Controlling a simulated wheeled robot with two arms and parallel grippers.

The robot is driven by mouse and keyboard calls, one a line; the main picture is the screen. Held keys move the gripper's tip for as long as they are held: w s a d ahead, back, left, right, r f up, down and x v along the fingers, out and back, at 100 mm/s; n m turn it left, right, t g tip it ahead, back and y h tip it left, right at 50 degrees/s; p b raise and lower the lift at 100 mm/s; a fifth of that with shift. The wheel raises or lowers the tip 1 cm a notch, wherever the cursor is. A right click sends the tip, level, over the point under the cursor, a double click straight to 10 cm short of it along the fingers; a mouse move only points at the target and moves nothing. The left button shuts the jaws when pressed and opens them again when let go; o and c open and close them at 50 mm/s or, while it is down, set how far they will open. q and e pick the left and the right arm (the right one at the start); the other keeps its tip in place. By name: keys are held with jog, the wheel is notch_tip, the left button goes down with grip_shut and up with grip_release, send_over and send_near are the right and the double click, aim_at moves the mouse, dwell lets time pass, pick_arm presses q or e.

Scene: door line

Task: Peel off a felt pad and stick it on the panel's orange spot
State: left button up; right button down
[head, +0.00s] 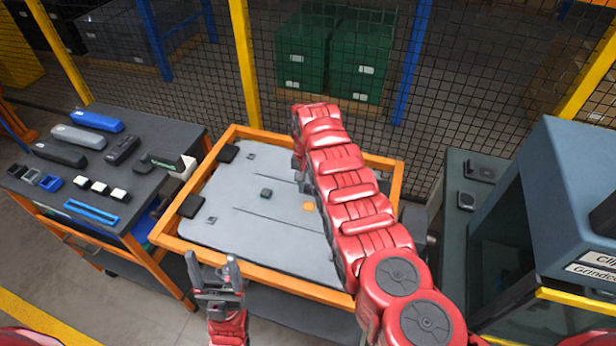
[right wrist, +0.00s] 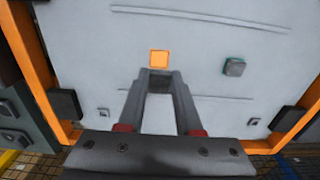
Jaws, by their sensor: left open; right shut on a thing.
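The grey panel (head: 245,215) lies in an orange frame on a stand in the middle of the head view. Its small orange spot (head: 308,206) shows just left of my right arm; it also shows in the right wrist view (right wrist: 159,58). My right gripper (right wrist: 160,76) is shut on a small dark felt pad (right wrist: 159,86), with its fingertips right beside the orange spot in the picture. I cannot tell whether the pad touches the panel. My right arm hides this gripper in the head view. My left gripper (head: 217,274) is open and empty before the frame's near edge.
A small dark square piece (head: 266,193) sits on the panel, and black blocks (head: 191,207) sit at the frame's edge. A dark table (head: 135,180) with several tools and small blocks stands at left. A grey-blue machine (head: 575,190) stands at right. A mesh fence is behind.

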aim_at(308, 209)
jog(key=shift+s+f, duration=0.2)
jog(key=shift+f, duration=0.1)
jog(key=shift+s+f+b, duration=0.1)
jog(key=shift+f+b, duration=0.25)
jog(key=shift+b, duration=0.25)
jog(key=f+b, duration=0.3)
jog(key=f, duration=0.1)
jog(key=shift+w, duration=0.3)
jog(key=shift+s+f+b, duration=0.1)
jog(key=shift+b, duration=0.2)
jog(key=shift+p, duration=0.3)
jog(key=shift+s+p, duration=0.15)
jog(key=shift+p, duration=0.2)
jog(key=shift+f+b, duration=0.65)
dwell(0.5)
